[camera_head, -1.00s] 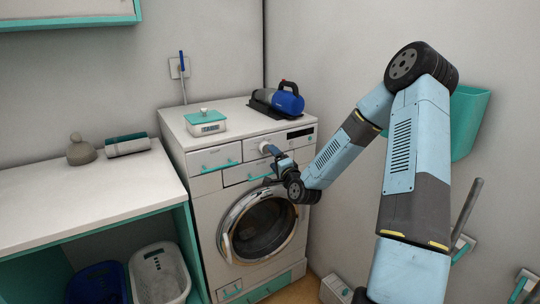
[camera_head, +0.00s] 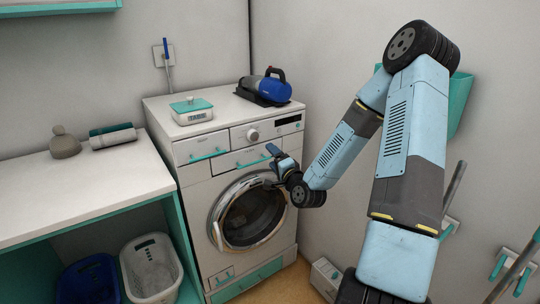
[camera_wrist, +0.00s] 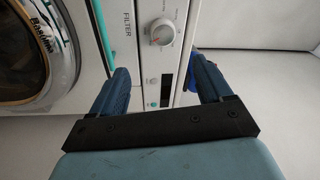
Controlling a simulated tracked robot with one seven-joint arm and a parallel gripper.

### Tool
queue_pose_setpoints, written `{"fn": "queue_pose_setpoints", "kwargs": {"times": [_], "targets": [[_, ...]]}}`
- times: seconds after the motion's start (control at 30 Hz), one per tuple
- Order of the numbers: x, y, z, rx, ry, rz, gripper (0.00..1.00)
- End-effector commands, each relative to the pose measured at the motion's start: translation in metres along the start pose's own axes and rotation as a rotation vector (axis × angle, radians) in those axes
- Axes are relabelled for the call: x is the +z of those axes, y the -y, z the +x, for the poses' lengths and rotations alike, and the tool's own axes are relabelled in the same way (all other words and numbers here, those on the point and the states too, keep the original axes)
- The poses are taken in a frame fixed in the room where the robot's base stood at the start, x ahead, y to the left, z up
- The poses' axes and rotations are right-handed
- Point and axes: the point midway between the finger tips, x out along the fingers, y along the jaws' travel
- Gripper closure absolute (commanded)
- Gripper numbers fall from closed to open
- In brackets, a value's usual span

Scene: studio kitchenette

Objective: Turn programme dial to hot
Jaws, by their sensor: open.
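The programme dial (camera_head: 252,135) is a round pale knob on the front panel of the white washing machine (camera_head: 198,186). In the wrist view the dial (camera_wrist: 162,32) is upper middle, with an orange-red mark toward its lower left. Small lettering around it is too blurred to read. My gripper (camera_head: 273,151) is just below and right of the dial, apart from it. In the wrist view my gripper (camera_wrist: 160,66) has its two blue fingers spread with nothing between them, and the dial lies beyond the fingertips.
A dark display (camera_head: 288,121) is right of the dial. A teal drawer handle (camera_head: 255,161) is below it. The round door (camera_head: 249,217) is lower down. The right wall is close to my arm.

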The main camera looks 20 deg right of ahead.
Motion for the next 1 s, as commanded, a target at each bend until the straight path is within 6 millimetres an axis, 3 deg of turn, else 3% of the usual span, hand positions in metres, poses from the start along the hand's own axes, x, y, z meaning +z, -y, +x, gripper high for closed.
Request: {"fn": "queue_pose_setpoints", "kwargs": {"times": [0.17, 0.3, 0.5, 0.6, 0.83, 1.0], "targets": [[0.003, -0.004, 0.001, 0.015, 0.041, -0.27, 0.21], [0.0, -0.005, 0.002, 0.018, 0.087, -0.633, 0.21], [-0.01, 0.005, 0.002, -0.002, 0.131, -1.089, 0.21], [-0.015, 0.01, 0.002, -0.012, 0.141, -1.237, 0.21], [-0.018, 0.013, 0.006, -0.021, 0.148, -1.354, 0.21], [-0.016, 0.012, 0.024, -0.022, 0.147, -1.352, 0.21]]}}
